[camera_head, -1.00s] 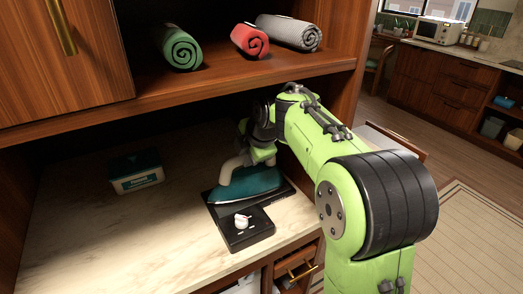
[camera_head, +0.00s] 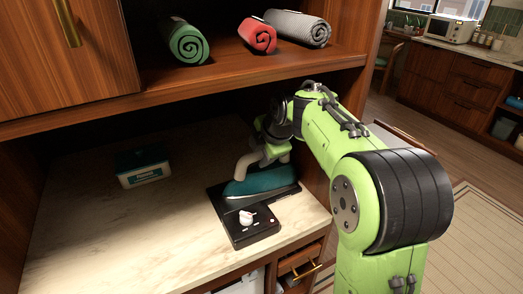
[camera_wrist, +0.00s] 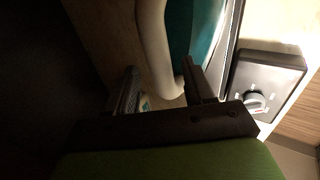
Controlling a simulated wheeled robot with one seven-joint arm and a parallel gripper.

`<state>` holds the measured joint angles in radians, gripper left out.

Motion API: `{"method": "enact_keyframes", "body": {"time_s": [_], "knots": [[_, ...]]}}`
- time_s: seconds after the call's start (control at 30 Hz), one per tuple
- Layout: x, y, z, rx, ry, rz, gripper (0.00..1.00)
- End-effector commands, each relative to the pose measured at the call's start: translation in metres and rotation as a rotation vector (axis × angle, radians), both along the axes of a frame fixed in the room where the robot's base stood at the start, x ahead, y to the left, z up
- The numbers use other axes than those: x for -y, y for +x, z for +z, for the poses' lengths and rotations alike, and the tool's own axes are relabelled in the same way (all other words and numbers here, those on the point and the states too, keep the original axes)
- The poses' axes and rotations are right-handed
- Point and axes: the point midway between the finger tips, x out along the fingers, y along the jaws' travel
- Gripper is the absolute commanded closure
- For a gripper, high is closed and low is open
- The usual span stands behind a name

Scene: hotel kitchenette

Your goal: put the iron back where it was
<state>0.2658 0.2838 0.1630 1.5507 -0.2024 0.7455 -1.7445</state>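The iron has a teal body (camera_head: 262,182) and a pale curved handle (camera_head: 246,163). It sits over the rear part of a black base (camera_head: 250,235) with a white dial, on the marble counter. The wrist view shows the iron's handle (camera_wrist: 154,45), part of its teal body (camera_wrist: 200,30) and the base's dial panel (camera_wrist: 268,80). My gripper (camera_wrist: 160,68) is at the handle, with the handle's end between its spread fingers. Gaps show beside the handle, so the fingers look open. In the head view my gripper (camera_head: 272,151) is partly hidden by my arm.
A teal and white box (camera_head: 142,168) stands on the counter to the left. A shelf (camera_head: 200,80) with green (camera_head: 188,42), red (camera_head: 258,37) and grey (camera_head: 298,27) rolled towels hangs above. A cabinet side wall is close on the right. The counter's front left is clear.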

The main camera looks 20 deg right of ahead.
Motion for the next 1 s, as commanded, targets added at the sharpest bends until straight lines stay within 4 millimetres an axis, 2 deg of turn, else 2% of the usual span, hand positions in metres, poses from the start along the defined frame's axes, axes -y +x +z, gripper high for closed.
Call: {"method": "enact_keyframes", "body": {"time_s": [0.17, 0.33, 0.37, 0.6, 0.7, 0.83, 1.0], "knots": [[0.0, 0.0, 0.002, 0.0, 0.0, 0.0, 0.47], [0.005, -0.015, 0.028, 0.006, -0.002, -0.003, 0.47], [0.006, -0.021, 0.032, 0.004, -0.002, -0.003, 0.47], [0.022, -0.09, 0.026, 0.002, -0.001, -0.005, 0.47], [0.027, -0.112, 0.026, 0.002, 0.0, -0.004, 0.47], [0.031, -0.129, 0.026, 0.0, -0.001, -0.003, 0.47], [0.031, -0.134, 0.027, -0.001, 0.002, -0.003, 0.47]]}}
